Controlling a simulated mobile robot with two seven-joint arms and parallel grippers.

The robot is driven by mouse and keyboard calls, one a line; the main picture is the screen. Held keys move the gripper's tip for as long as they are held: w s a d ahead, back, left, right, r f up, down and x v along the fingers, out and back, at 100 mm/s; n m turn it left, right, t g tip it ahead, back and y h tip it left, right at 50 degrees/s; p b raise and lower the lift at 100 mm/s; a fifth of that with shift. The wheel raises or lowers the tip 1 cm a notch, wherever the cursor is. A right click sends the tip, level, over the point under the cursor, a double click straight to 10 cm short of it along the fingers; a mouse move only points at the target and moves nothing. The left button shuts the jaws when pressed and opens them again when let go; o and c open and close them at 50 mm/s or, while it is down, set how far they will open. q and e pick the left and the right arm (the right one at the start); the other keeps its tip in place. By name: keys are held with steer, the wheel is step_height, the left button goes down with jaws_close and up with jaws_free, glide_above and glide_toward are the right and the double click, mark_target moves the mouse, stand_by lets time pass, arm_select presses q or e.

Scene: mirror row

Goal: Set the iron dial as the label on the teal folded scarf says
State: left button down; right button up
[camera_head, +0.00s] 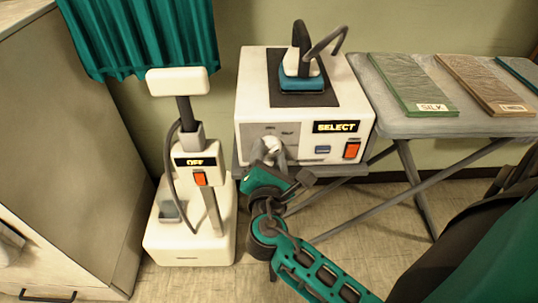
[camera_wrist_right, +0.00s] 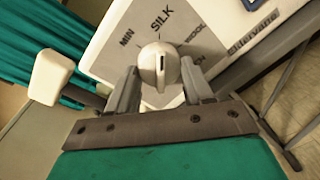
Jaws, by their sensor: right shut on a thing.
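The iron dial (camera_wrist_right: 159,66) is a pale round knob on the front of the white iron station (camera_head: 350,100). My right gripper (camera_head: 272,157) is shut on it, with a finger on each side in the wrist view. The dial's dark mark points roughly up, toward the word SILK; MIN is to its left and partly hidden words to its right. The station's display (camera_head: 335,127) reads SELECT. A teal folded cloth (camera_head: 520,72), which looks like the scarf, is cut off at the right edge; no label shows on it. My left gripper is out of view.
A green folded cloth (camera_head: 405,78) labelled SILK and a brown one (camera_head: 485,80), label unreadable, lie on the ironing board (camera_head: 400,125). An iron (camera_head: 301,72) stands on the station. A white steamer (camera_head: 190,235) reading OFF stands at left, below a teal curtain (camera_head: 140,35).

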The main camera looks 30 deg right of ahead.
steer(key=shift+r, duration=0.1)
stand_by(0.3)
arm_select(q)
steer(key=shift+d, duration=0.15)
arm_select(e)
steer(key=o, duration=1)
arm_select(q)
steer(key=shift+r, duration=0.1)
arm_select(e)
steer(key=shift+o, duration=0.2)
